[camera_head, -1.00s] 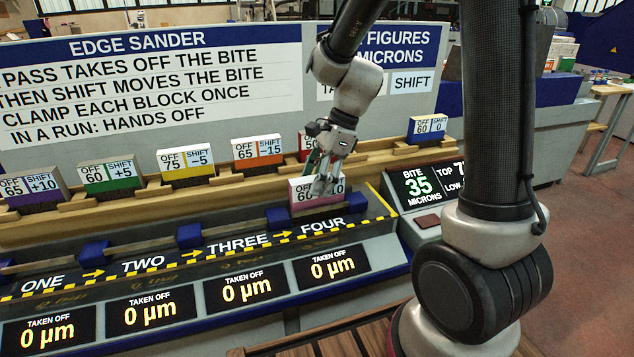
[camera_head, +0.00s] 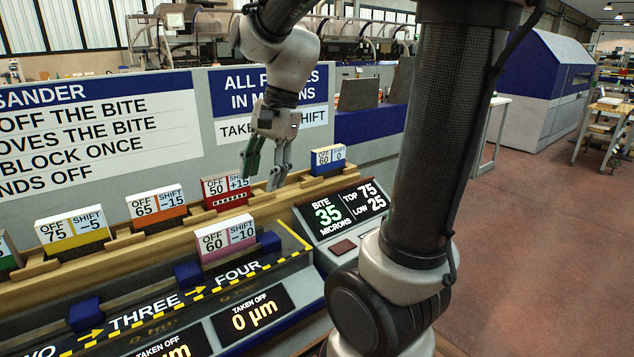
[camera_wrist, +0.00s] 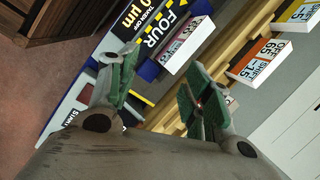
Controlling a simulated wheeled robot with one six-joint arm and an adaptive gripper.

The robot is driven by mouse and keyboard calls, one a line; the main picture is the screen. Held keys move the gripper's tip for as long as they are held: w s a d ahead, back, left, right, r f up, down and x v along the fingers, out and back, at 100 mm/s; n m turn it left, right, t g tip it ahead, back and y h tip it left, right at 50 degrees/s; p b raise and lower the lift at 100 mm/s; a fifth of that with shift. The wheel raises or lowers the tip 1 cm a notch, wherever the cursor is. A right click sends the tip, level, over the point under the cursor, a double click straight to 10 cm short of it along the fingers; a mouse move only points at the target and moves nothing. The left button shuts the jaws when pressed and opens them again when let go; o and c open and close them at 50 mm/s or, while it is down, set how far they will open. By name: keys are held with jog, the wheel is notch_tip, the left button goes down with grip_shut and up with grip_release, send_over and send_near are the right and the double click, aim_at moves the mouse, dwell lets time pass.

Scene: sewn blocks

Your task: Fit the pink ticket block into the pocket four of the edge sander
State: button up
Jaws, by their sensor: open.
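The pink ticket block (camera_head: 227,238), marked OFF 60 SHIFT −10, sits upright in pocket four, behind the FOUR label (camera_head: 237,271) of the edge sander and beside a blue clamp piece (camera_head: 269,241). It also shows in the wrist view (camera_wrist: 188,45). My gripper (camera_head: 263,182) is open and empty. It hangs above and behind the block, near the wooden rack, apart from the block. In the wrist view my gripper's green-padded fingers (camera_wrist: 158,92) stand wide apart with nothing between them.
On the wooden rack (camera_head: 112,243) stand yellow (camera_head: 72,230), orange (camera_head: 156,205), red (camera_head: 226,191) and blue (camera_head: 328,160) ticket blocks. The display (camera_head: 342,208) reads bite 35 microns, top 75, low 25. Pocket four's readout (camera_head: 253,313) shows 0 µm. A dark red button pad (camera_head: 343,247) lies below the display.

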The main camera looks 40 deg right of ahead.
jog(key=s+d+n+t+h, duration=0.3)
jog(key=s+d+n, duration=0.4)
jog(key=s+n, duration=0.5)
jog(key=shift+s+r+n, duration=0.3)
jog(key=shift+s+r, duration=0.05)
jog(key=shift+s, duration=0.15)
